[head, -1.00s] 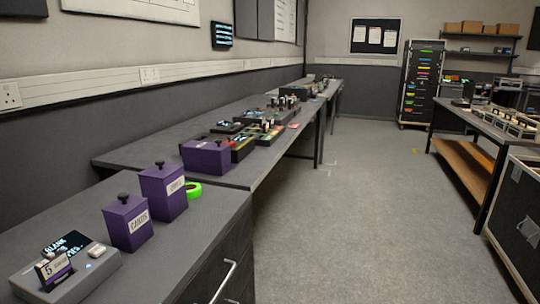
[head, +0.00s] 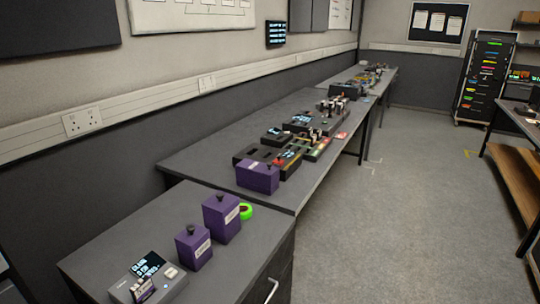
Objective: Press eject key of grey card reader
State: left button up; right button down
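The grey card reader (head: 172,289) sits on the near end of the dark grey bench at the bottom left of the head view. It has a small dark screen (head: 149,265) with pale text, and a card (head: 143,289) stands upright at its front. A light, square key (head: 171,273) is on its top, to the right of the screen; I cannot read any marking on it. The reader's lower edge is cut off by the frame. Neither of my grippers is in view.
A purple box (head: 258,177) and several devices crowd the farther bench. Open floor (head: 400,220) lies to the right.

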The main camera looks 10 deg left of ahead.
aim_at(171, 272)
jog(key=u, duration=1.3)
